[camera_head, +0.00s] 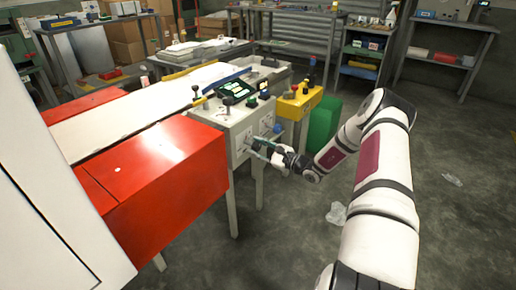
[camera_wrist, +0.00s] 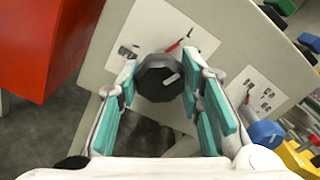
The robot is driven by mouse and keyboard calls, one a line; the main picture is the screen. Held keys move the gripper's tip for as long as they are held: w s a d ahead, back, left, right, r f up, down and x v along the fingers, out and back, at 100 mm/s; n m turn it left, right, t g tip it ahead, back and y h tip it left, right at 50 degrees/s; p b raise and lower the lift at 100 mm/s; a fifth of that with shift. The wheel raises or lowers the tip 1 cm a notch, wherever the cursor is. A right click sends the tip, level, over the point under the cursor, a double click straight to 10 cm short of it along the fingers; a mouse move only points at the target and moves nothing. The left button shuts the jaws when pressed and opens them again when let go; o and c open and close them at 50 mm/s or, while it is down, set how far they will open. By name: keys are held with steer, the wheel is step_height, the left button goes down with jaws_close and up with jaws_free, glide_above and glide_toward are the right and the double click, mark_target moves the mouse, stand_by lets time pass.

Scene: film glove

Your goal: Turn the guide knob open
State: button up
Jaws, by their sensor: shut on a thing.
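The guide knob (camera_wrist: 160,78) is a dark, many-sided knob with a pale pointer mark, on a white label plate on the grey panel (camera_wrist: 112,50). In the wrist view the mark points toward the upper right. My gripper (camera_wrist: 160,82) has its teal-lined fingers on both sides of the knob, shut on it. In the head view my gripper (camera_head: 262,148) reaches the front face of the grey control box (camera_head: 238,130), and the fingers hide most of the knob there.
A blue knob (camera_wrist: 266,133) on a second label plate is to the right. The red machine housing (camera_head: 160,165) stands left of the box. A yellow box (camera_head: 299,101) with buttons and a green block (camera_head: 323,123) are to the right. Floor in front is mostly clear.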

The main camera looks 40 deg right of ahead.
steer(key=n, duration=0.6)
steer(key=n+b, duration=0.1)
steer(key=n, duration=0.5)
steer(key=shift+f+n+b, duration=0.1)
steer(key=shift+n+b, duration=0.25)
steer(key=shift+n, duration=0.05)
steer(key=n+b, duration=0.1)
steer(key=n, duration=0.2)
steer(key=shift+n+b, duration=0.3)
steer(key=shift+b, duration=0.05)
steer(key=n+b, duration=0.2)
steer(key=shift+f+n, duration=0.1)
steer(key=shift+n, duration=0.3)
steer(key=n+b, duration=0.3)
steer(key=shift+a+n+b, duration=0.1)
steer(key=shift+n+b, duration=0.8)
steer(key=shift+b, duration=0.3)
steer(key=o, duration=1.2)
steer(key=shift+c, duration=0.2)
